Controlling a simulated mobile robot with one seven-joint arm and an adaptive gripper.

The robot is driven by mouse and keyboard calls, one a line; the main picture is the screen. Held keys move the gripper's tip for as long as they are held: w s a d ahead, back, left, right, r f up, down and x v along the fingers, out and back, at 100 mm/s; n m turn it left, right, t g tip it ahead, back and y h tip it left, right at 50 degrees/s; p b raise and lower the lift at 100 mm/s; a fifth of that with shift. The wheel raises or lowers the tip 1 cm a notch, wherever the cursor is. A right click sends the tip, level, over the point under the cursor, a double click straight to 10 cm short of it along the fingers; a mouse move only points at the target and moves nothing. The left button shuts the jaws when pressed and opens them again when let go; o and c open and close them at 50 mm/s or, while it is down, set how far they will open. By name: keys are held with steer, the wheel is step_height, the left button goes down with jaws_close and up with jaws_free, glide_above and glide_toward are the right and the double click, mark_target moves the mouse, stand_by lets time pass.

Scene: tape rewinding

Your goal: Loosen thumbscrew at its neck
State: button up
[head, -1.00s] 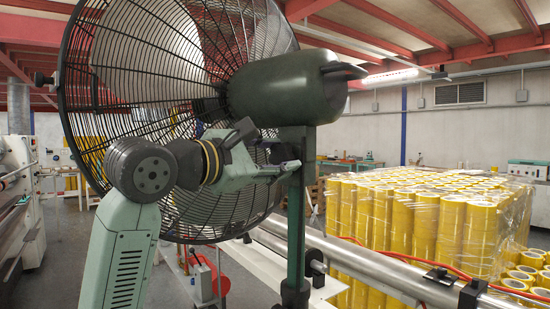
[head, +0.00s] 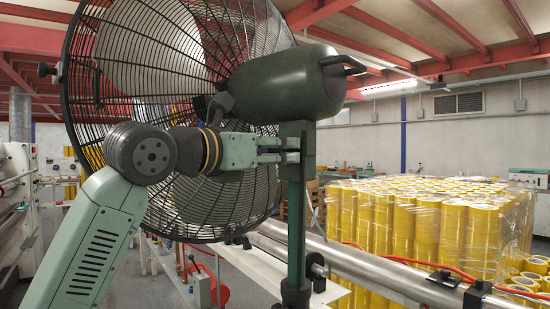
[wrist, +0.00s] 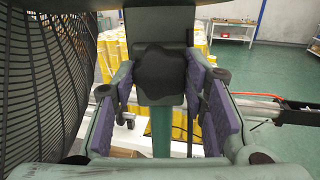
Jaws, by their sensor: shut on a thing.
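The fan's thumbscrew (wrist: 160,72) is a dark lobed knob at the neck in the wrist view. My gripper (wrist: 160,90) has its two purple-padded fingers on either side of it and is shut on it. In the head view my gripper (head: 292,150) is level and reaches the neck at the top of the green post (head: 296,215). The fingers hide the thumbscrew there. The dark green motor housing (head: 285,85) sits just above the neck. The black wire cage (head: 130,75) stands left of it, behind my arm.
A steel roller (head: 390,270) and red hose run past the post at lower right. Wrapped yellow tape rolls (head: 400,220) stand behind. In the wrist view the cage (wrist: 50,80) is close on the left, with open green floor (wrist: 275,80) at right.

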steer(key=n+b, duration=0.2)
steer(key=n, duration=0.3)
steer(key=shift+n+b, duration=0.9)
steer(key=shift+n, duration=0.9)
steer(key=shift+r, duration=0.1)
steer(key=shift+a, duration=0.1)
steer(key=o, duration=1.2)
steer(key=shift+c, duration=0.2)
steer(key=v, duration=1.2)
